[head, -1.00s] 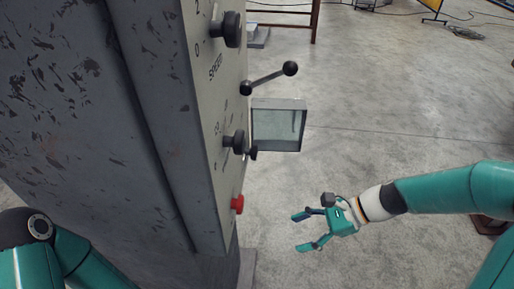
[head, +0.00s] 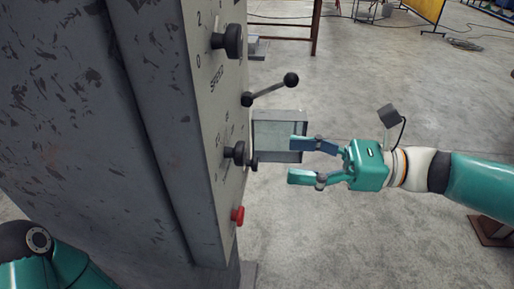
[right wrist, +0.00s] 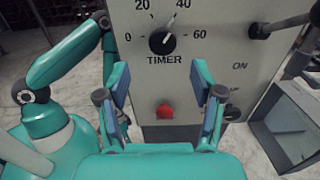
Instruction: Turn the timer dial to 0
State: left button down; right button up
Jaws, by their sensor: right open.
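The timer dial (right wrist: 162,42) is a black round knob on the grey panel, with marks 0, 20, 40 and 60 around it. Its white pointer leans up and right, roughly toward 40. In the head view the dial (head: 235,153) is seen from the side, above the red button. My right gripper (head: 298,160) is open and empty, to the right of the dial and apart from it, fingers toward the panel. In the right wrist view its open fingers (right wrist: 160,88) frame the panel below the dial. My left arm shows at the lower left; its gripper is not visible.
A red button (right wrist: 165,111) sits below the dial. The speed knob (head: 230,41) is above. Open concrete floor (head: 340,240) lies to the right.

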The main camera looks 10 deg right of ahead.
aim_at(244, 154)
jog(key=p+x, duration=0.1)
jog(key=x, duration=0.7)
jog(key=shift+w+a+f, duration=0.1)
jog(key=shift+a, duration=0.15)
